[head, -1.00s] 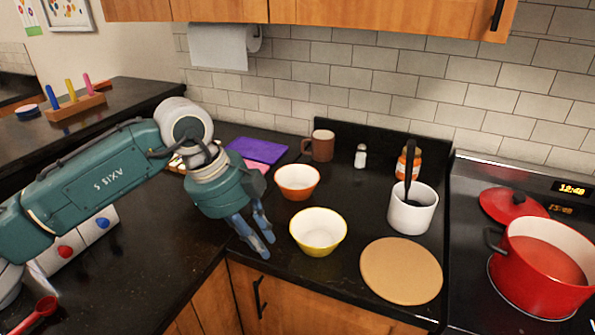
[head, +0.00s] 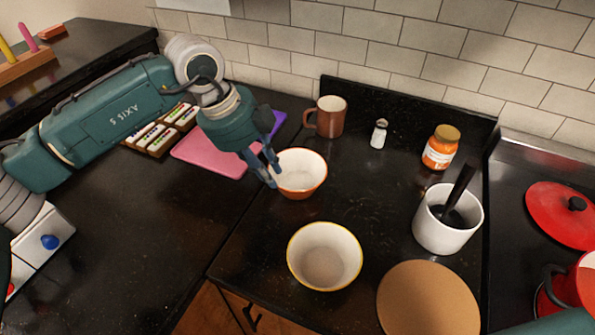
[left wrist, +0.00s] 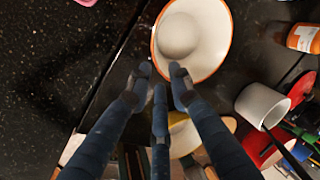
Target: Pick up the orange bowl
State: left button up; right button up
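The orange bowl (head: 312,184), white inside with an orange outside, stands upright on the dark counter. My left gripper (head: 271,172) is at its left side, with its blue fingers spread and pointing down, overlapping the bowl's left rim. In the left wrist view the orange bowl (left wrist: 207,56) is at the top, just beyond the fingertips of my left gripper (left wrist: 161,76). The fingers are apart and nothing is between them. I cannot tell whether a finger touches the rim. My right gripper is not in view.
A yellow bowl (head: 325,258) stands in front of the orange bowl. A brown mug (head: 330,117), a shaker (head: 379,134) and an orange jar (head: 441,148) stand behind. A white pot (head: 436,232) and a round board (head: 430,300) are at right. A pink board (head: 208,153) lies left.

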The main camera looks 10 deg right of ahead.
aim_at(279, 187)
pick_arm(q)
jog(key=shift+d+f, duration=0.2)
jog(key=shift+f, duration=0.25)
jog(key=shift+d+f, duration=0.1)
jog(key=shift+f, duration=0.2)
jog(key=p+x, duration=0.1)
jog(key=x, duration=0.3)
jog(key=shift+f, duration=0.2)
jog(key=shift+w+d+f, duration=0.15)
jog(key=shift+d+f, duration=0.05)
jog(key=shift+f, duration=0.3)
grip_shut()
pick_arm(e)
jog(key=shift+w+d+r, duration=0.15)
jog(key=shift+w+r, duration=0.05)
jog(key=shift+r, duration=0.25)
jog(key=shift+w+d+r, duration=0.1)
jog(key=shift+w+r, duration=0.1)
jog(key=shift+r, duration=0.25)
